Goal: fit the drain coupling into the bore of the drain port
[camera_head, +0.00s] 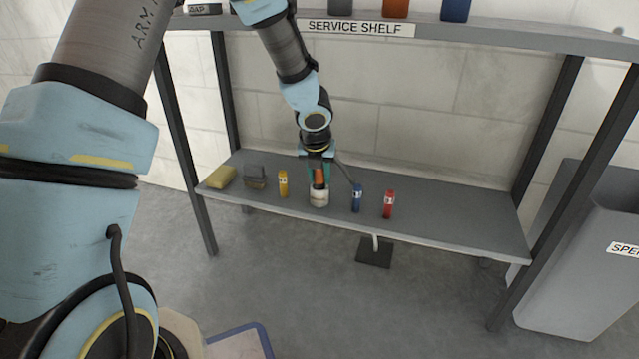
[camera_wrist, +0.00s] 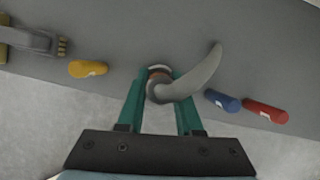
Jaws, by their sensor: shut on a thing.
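My gripper (camera_head: 319,172) points down over the front middle of the shelf. Its green fingers are shut on a part with an orange body (camera_head: 319,177) and a grey curved arm (camera_head: 345,171) reaching out to the right. In the wrist view the grey curved arm (camera_wrist: 200,78) crosses over the right finger of my gripper (camera_wrist: 160,82). A white cylindrical piece (camera_head: 319,197) stands directly below the orange body at the shelf's front edge. I cannot tell whether the orange body is inside it or only above it. No bore shows, and the pieces carry no readable name.
A yellow bottle (camera_head: 283,184) stands to the left; blue (camera_head: 357,198) and red (camera_head: 389,204) bottles stand to the right. A yellow sponge (camera_head: 220,177) and grey brush (camera_head: 254,176) lie farther left. The shelf's right part is clear. A shelf board (camera_head: 480,32) runs above.

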